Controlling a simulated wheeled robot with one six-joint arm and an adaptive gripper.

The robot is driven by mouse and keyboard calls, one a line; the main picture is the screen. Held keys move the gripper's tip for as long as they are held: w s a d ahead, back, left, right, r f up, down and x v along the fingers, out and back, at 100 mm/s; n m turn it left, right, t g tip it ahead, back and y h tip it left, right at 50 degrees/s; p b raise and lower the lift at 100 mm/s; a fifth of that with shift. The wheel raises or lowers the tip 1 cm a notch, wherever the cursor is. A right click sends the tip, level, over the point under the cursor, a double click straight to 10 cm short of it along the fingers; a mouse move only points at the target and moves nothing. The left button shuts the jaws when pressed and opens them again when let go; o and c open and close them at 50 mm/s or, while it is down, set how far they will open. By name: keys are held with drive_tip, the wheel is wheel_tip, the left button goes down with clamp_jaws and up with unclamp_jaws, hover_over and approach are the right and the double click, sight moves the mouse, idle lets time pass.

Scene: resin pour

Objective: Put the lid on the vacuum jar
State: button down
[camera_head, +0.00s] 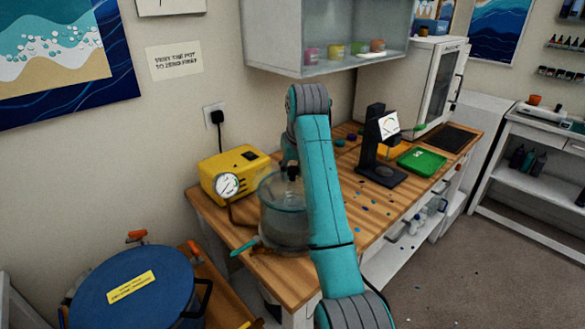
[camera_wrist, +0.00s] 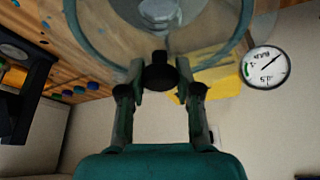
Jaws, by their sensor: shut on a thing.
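The vacuum jar (camera_head: 286,226) is a clear round vessel near the front left of the wooden bench, partly hidden by my arm. The lid (camera_wrist: 240,40) is clear, with a teal rim and a dark knob (camera_wrist: 160,73). In the wrist view my gripper (camera_wrist: 160,80) is shut on this knob. In the head view my gripper (camera_head: 290,170) is over the jar, largely hidden by my arm. The lid is at the jar's top, but I cannot tell whether it touches the rim all round. A pale cup-like thing (camera_wrist: 160,12) shows through the clear lid.
A yellow pump (camera_head: 238,170) with a round gauge (camera_head: 228,186) stands close behind the jar. A black stand (camera_head: 372,150) and a green tray (camera_head: 422,161) are farther right. A blue pot (camera_head: 132,284) is at the lower left. Small coloured bits dot the bench's middle.

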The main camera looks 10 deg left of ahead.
sight(292, 169)
drive_tip(key=shift+f, duration=0.4)
idle(0.4)
drive_tip(key=c, duration=0.7)
unclamp_jaws()
drive_tip(key=shift+f, duration=0.15)
drive_tip(key=shift+r, duration=4.1)
drive_tip(key=shift+s, duration=0.15)
